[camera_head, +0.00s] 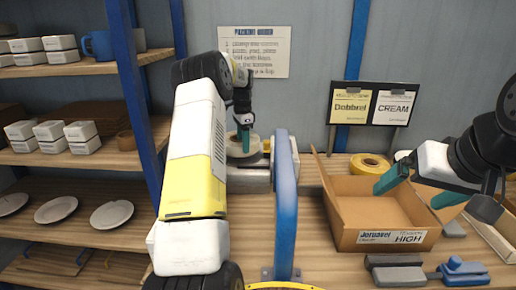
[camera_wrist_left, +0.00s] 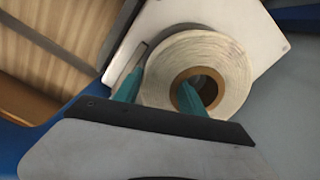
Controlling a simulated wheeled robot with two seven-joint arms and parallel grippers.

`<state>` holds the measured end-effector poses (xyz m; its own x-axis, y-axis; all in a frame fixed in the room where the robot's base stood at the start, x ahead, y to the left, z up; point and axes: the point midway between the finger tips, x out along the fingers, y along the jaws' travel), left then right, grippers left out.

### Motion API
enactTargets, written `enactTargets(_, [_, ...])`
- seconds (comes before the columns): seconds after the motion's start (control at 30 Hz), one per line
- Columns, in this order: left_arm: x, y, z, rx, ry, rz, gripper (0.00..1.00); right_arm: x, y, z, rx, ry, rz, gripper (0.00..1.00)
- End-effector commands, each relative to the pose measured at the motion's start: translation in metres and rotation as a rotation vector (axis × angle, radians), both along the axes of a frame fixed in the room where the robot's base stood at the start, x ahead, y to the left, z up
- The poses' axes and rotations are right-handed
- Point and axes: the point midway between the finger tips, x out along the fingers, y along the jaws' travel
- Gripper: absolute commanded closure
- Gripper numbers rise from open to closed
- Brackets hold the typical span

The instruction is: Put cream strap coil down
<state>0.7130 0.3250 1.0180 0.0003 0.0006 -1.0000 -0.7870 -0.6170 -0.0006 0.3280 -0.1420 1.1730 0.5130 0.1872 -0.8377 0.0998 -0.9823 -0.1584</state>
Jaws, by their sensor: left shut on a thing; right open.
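The cream strap coil (camera_wrist_left: 218,62) fills the middle of the left wrist view, a pale roll with a brown core. My left gripper (camera_wrist_left: 160,92) is shut on its wall, one teal finger in the core and the other outside. In the head view the coil (camera_head: 238,150) is at a grey metal block behind the blue post, partly hidden by my left arm; I cannot tell whether it rests on the block. My left gripper (camera_head: 244,138) reaches down to it there. My right gripper (camera_head: 393,180) is open over the cardboard box (camera_head: 385,240).
A blue upright post (camera_head: 285,205) stands close to my left arm. A yellow coil (camera_head: 370,164) lies behind the box. Two signs (camera_head: 352,105), one reading CREAM, stand at the back. Grey and blue tools (camera_head: 395,275) lie in front. Shelves with plates (camera_head: 55,209) are at left.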

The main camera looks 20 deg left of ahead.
Motion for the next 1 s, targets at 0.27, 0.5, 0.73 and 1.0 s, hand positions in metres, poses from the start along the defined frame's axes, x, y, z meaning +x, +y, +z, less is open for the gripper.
enactTargets(0.27, [0.0, 0.0, -0.027, 0.0, -0.002, 0.0, 1.0, 0.0, 0.0, 0.0, 0.0, 0.0, 0.0, 0.07])
enactTargets(0.5, [0.001, 0.0, -0.028, 0.0, -0.002, 0.0, 1.0, 0.0, 0.0, 0.0, 0.0, 0.0, 0.0, 0.07])
enactTargets(0.73, [0.0, 0.0, -0.031, 0.0, 0.0, 0.0, 0.3, 0.0, 0.0, 0.0, 0.0, 0.0, 0.0, 0.07])
enactTargets(1.0, [0.0, 0.0, -0.029, 0.0, 0.0, 0.0, 0.3, 0.0, 0.0, 0.0, 0.0, 0.0, 0.0, 0.07])
